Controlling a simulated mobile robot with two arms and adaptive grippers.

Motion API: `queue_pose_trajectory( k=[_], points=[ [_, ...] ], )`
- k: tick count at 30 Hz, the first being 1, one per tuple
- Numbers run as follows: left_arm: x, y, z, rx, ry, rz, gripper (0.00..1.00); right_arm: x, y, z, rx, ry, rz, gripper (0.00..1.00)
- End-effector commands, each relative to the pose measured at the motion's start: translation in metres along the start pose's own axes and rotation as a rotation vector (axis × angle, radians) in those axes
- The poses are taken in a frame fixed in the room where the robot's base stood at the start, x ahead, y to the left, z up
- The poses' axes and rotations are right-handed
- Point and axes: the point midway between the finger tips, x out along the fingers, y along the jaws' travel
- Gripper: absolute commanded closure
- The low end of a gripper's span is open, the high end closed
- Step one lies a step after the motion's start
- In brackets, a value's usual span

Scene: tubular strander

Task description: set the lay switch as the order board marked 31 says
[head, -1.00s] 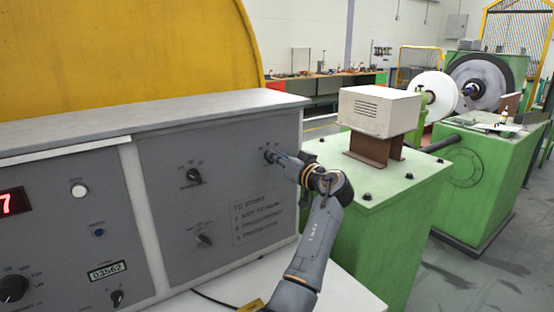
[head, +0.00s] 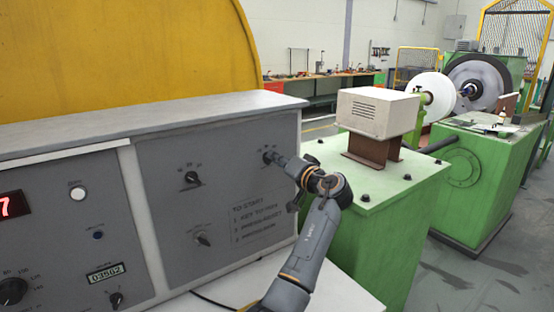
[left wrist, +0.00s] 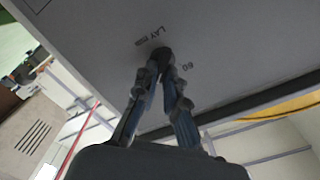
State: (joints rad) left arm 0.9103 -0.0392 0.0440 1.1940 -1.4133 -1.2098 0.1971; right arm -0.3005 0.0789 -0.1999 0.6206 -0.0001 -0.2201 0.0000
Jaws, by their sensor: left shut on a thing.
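The lay switch (left wrist: 164,55) is a small dark knob on the grey panel, with "LAY mm" printed beside it and a "60" mark near it in the left wrist view. My left gripper (left wrist: 167,68) has its two fingers closed on the knob, one on each side. In the head view my left gripper (head: 272,158) is at the upper right of the grey panel (head: 225,145). The fingers cover most of the knob, so its pointer direction cannot be told. My right gripper is not in view. No order board marked 31 can be made out.
Other knobs sit on the panel, one at upper left (head: 192,178) and one below it (head: 202,239). Printed start instructions are beside the lower one. A green machine base (head: 385,195) with a beige box (head: 378,110) stands close to the right of my arm.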

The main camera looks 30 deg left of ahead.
Motion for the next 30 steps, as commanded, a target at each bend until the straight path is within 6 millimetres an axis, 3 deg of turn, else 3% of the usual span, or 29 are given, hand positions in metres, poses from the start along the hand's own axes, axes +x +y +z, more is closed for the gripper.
queue_pose_trajectory(
  k=[7, 9, 11, 23, 30],
  points=[
    [0.0, -0.002, -0.002, 0.001, 0.006, -0.004, 1.0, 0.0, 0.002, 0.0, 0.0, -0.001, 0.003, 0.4],
    [0.0, -0.002, -0.002, 0.001, 0.006, -0.004, 0.8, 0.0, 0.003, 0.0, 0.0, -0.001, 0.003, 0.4],
    [0.0, -0.002, -0.002, 0.0, 0.005, -0.003, 0.67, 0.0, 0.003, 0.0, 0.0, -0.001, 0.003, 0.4],
    [-0.006, 0.0, -0.001, 0.001, 0.003, 0.0, 0.67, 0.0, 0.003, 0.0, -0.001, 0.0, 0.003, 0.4],
    [-0.05, 0.001, -0.001, -0.001, 0.004, 0.002, 0.67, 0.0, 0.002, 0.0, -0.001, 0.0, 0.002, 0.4]
  ],
)
